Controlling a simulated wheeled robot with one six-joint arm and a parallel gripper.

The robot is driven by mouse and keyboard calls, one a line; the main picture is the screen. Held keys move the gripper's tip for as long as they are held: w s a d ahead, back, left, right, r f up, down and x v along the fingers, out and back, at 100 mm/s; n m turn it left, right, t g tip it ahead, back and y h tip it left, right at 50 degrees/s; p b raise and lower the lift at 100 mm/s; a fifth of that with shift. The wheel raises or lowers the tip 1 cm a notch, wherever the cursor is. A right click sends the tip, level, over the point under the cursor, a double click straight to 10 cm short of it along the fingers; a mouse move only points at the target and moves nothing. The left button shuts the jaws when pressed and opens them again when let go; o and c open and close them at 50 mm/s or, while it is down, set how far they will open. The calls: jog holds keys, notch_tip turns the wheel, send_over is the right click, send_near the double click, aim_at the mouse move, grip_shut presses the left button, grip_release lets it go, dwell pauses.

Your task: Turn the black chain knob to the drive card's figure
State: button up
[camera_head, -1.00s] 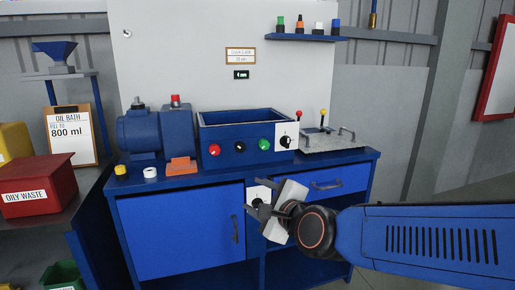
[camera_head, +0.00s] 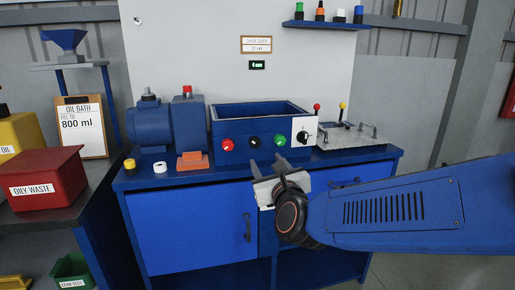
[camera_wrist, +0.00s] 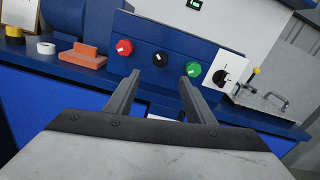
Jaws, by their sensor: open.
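The black knob (camera_head: 254,141) sits between the red knob (camera_head: 227,144) and the green knob (camera_head: 281,140) on the front of the blue trough (camera_head: 216,128). My gripper (camera_head: 266,164) is open and empty, just below and in front of the knobs. In the wrist view the black knob (camera_wrist: 160,60) shows beyond the gap between my fingertips (camera_wrist: 160,78), untouched, with its pointer mark up. The card (camera_head: 256,44) on the back panel seems headed chain slack; its figure is too small to read surely. The small green display (camera_head: 257,65) below it appears to read 6 mm.
A white dial plate (camera_head: 304,131) and a metal plate with levers (camera_head: 345,137) stand right of the knobs. A blue motor (camera_head: 172,127) and an orange block (camera_head: 193,160) are left. The blue cabinet (camera_head: 190,225) lies below; the shelf (camera_head: 325,24) holds small bottles.

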aim_at(256, 145)
jog(key=x, duration=1.2)
jog(key=shift+w, duration=0.1)
jog(key=shift+f, duration=0.1)
jog(key=c, duration=1.1)
